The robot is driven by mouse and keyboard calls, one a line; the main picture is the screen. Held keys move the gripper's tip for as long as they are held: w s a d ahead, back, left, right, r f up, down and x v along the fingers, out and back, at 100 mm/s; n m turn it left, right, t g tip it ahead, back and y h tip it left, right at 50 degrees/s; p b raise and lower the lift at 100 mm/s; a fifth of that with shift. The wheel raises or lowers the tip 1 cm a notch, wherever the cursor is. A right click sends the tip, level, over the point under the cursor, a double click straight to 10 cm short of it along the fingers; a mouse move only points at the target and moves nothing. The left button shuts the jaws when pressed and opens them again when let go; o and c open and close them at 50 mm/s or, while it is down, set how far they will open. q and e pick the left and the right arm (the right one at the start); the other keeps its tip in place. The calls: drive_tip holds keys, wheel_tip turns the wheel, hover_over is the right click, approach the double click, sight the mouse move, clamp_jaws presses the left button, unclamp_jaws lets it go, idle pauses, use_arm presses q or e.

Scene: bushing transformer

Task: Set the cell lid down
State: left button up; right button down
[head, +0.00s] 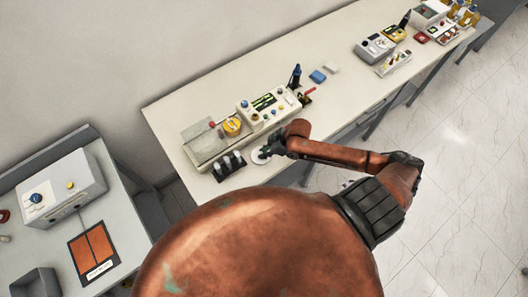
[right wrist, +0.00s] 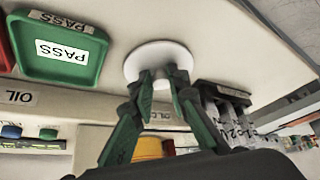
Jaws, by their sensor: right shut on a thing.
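The cell lid is a round white disc. In the right wrist view the lid (right wrist: 150,56) is at the fingertips, close to the pale bench top; I cannot tell whether it touches it. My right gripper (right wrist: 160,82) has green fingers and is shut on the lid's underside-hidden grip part. In the head view the lid (head: 259,157) shows partly beside my right gripper (head: 268,151), near the bench's front edge. My left gripper is not in view.
A green tray marked PASS (right wrist: 60,48) lies beside the lid. A dark rack with several pale vessels (head: 229,164) stands on the other side. The tester (head: 268,107) with coloured knobs stands behind. A side table (head: 120,215) is at left.

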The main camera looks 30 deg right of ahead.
drive_tip(key=shift+f, duration=0.1)
drive_tip(key=c, duration=1.9)
unclamp_jaws()
drive_tip(key=v, duration=1.2)
